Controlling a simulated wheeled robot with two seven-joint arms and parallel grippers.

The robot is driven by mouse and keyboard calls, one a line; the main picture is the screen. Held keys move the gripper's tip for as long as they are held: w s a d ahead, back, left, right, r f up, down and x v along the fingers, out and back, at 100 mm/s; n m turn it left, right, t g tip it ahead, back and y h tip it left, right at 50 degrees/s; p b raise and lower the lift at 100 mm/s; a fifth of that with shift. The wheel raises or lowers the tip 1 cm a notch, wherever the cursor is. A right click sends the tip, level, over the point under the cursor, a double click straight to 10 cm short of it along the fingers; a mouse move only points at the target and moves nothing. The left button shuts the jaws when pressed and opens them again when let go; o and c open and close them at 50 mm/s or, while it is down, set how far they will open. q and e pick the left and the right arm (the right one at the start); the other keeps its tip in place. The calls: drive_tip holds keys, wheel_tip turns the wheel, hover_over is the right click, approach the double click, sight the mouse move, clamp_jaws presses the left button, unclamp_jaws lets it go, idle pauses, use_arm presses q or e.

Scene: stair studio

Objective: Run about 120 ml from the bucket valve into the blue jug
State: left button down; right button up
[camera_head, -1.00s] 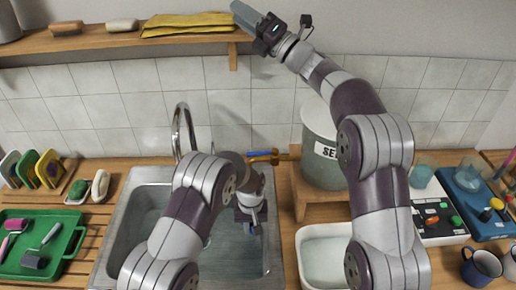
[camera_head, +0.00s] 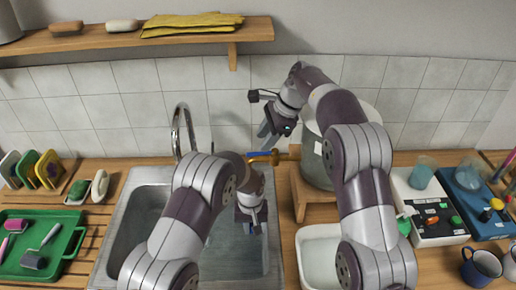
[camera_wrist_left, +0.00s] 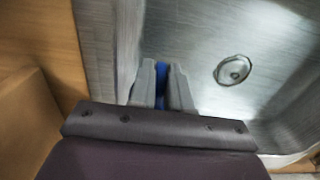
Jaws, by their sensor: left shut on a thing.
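The grey bucket (camera_head: 313,170) stands on a wooden stand (camera_head: 312,198) at the back, partly hidden by my right arm. Its brass valve (camera_head: 272,158) with a blue handle (camera_head: 258,154) points left over the sink. My left gripper (camera_head: 249,226) is low over the sink, below the valve, shut on the blue jug. Only a blue sliver of the jug (camera_wrist_left: 161,86) shows between the fingers in the left wrist view; its mouth and level are hidden. My right gripper (camera_head: 266,136) is just above the valve handle, fingers downward; its finger gap is unclear. No stream is visible.
The steel sink (camera_head: 128,225) has a drain (camera_wrist_left: 233,71) and a curved tap (camera_head: 184,125). A white tub (camera_head: 318,255) sits right of it. A shelf (camera_head: 180,38) is above. A green tray (camera_head: 70,252) lies left; devices (camera_head: 435,225) and mugs (camera_head: 482,267) stand right.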

sight(255, 153)
drive_tip(key=x, duration=0.5)
drive_tip(key=shift+w+a+f, duration=0.1)
drive_tip(key=shift+f, duration=0.05)
clamp_jaws()
